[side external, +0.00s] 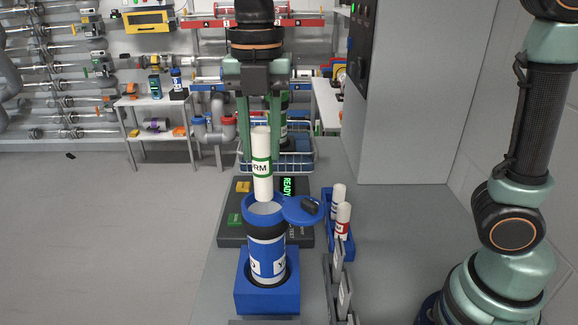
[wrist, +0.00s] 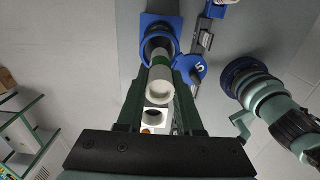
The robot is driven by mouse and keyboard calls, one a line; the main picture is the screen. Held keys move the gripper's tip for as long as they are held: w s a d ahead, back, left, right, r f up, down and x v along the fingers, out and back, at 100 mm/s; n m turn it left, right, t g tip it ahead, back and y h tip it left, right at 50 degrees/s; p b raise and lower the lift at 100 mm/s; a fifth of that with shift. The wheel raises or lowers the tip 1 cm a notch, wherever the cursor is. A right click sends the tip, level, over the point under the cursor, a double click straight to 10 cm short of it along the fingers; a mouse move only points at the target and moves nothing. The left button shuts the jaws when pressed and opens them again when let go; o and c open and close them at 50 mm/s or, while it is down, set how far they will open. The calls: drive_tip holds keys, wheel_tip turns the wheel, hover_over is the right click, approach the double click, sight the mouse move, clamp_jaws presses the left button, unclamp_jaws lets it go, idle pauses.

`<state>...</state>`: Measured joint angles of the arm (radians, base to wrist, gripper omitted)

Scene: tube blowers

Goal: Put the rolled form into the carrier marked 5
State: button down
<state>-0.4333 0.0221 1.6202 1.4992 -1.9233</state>
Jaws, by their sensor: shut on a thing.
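The rolled form (side external: 262,182), a white roll with a green-edged label, is upright between the green fingers of my gripper (side external: 259,150), which is shut on it. In the wrist view the roll (wrist: 160,86) sits between both fingers (wrist: 160,80). The carrier (side external: 267,250), a dark tube with a blue collar and white-and-blue label, stands in a blue holder below. Its round lid (side external: 303,209) is swung open to the right and carries a 5 in the wrist view (wrist: 192,70). The roll's lower end overlaps the open mouth; whether it is inside the rim is unclear.
A blue rack (side external: 339,245) with two rolls, one red-labelled, stands right of the carrier. A dark panel (side external: 232,238) with a green READY display lies behind the carrier. A wire basket (side external: 290,160) stands farther back.

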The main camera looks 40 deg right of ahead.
sight(263, 184)
drive_tip(key=shift+f, duration=3.7)
drive_tip(key=shift+c, duration=2.4)
unclamp_jaws()
wheel_tip(263, 184, up, 12)
drive_tip(key=shift+r, duration=0.1)
